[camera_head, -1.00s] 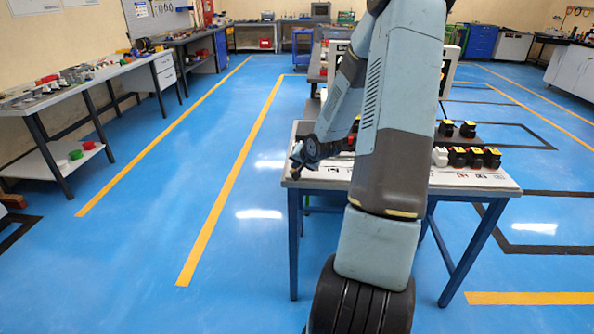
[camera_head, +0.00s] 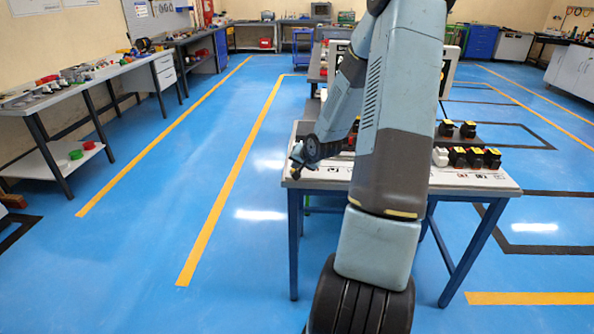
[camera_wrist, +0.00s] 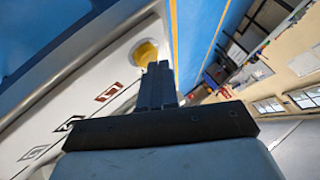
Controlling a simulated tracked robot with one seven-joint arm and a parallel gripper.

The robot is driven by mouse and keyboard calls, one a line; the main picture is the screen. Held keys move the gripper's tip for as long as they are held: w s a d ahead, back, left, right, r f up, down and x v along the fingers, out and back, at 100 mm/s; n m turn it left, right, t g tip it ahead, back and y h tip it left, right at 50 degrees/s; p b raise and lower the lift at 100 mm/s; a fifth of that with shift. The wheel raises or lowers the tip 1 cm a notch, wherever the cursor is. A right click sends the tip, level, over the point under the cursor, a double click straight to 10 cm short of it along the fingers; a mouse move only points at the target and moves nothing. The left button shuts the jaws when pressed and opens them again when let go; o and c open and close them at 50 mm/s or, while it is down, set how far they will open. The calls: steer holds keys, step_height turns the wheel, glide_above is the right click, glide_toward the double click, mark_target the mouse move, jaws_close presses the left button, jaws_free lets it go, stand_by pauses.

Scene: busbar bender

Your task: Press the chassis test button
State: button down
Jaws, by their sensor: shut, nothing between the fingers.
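A round yellow button (camera_wrist: 144,50) sits in a pale recess near the edge of a white labelled panel (camera_wrist: 55,108) in the wrist view. My gripper (camera_wrist: 159,68) is shut and empty. Its fingertips overlap the button's lower right edge in that view; whether they touch it I cannot tell. In the head view my gripper (camera_head: 295,165) is low over the left end of the bench's white top (camera_head: 455,180). The button cannot be made out there.
Several black and yellow blocks (camera_head: 475,157) and a white block (camera_head: 440,156) stand on the bench, right of my arm. Square symbols mark the panel. Another bench (camera_head: 95,75) with small parts stands at left. The blue floor (camera_head: 150,230) between is clear.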

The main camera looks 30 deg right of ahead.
steer(key=shift+f, duration=0.35)
stand_by(0.7)
steer(key=shift+r, duration=0.4)
stand_by(0.3)
steer(key=shift+r, duration=3)
